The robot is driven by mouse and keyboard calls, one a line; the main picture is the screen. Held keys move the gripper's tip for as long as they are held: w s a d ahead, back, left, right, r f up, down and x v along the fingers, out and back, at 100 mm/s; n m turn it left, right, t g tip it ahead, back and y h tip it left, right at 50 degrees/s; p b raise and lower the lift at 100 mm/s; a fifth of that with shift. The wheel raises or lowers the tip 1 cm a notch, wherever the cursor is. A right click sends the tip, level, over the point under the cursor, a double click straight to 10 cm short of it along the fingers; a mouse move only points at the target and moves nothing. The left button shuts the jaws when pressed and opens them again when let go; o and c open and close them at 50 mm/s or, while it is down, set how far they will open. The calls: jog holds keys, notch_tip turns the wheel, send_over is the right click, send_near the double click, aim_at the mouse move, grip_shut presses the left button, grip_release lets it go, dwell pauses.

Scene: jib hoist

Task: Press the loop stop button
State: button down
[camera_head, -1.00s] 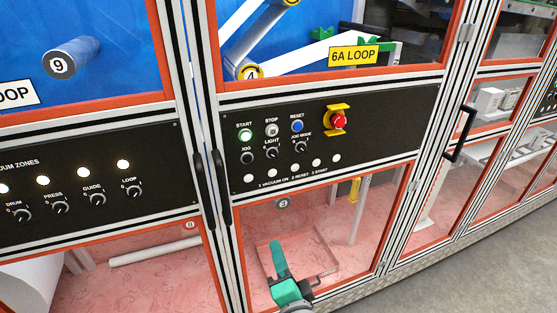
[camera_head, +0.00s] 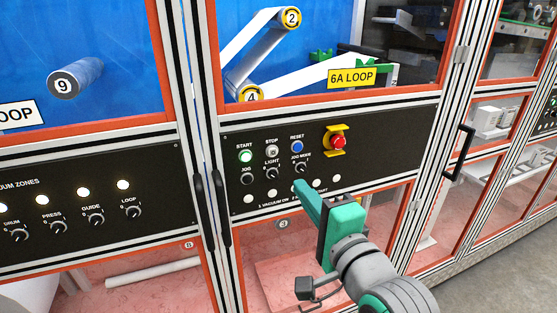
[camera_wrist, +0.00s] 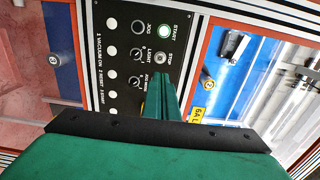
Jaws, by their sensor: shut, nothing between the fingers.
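The stop button (camera_head: 272,151) is a pale round button on the black loop panel (camera_head: 390,130), between the lit green start button (camera_head: 246,156) and the blue reset button (camera_head: 297,146). It also shows in the wrist view (camera_wrist: 159,57), just above my fingertips. My gripper (camera_head: 299,188) is shut and empty, in front of the lower part of the panel. In the head view its tip lies below and right of the stop button, over the bottom row of white lights. Whether the tip touches the panel cannot be told. In the wrist view the gripper (camera_wrist: 164,73) hides the reset button.
A red emergency stop (camera_head: 338,142) in a yellow guard sits right of the reset button. Jog, light and jog mode controls (camera_head: 272,172) lie below the buttons. Black door handles (camera_head: 222,210) stick out at the panel's left. The 6A LOOP sign (camera_head: 352,77) is above.

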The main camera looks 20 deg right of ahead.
jog(key=w, duration=1.3)
jog(key=shift+w+a, duration=0.3)
jog(key=shift+w, duration=0.15)
jog(key=shift+w, duration=0.15)
jog(key=shift+w+a, duration=0.1)
jog(key=shift+w, duration=0.6)
send_near(272, 153)
jog(key=s, duration=0.6)
jog(key=shift+d, duration=0.35)
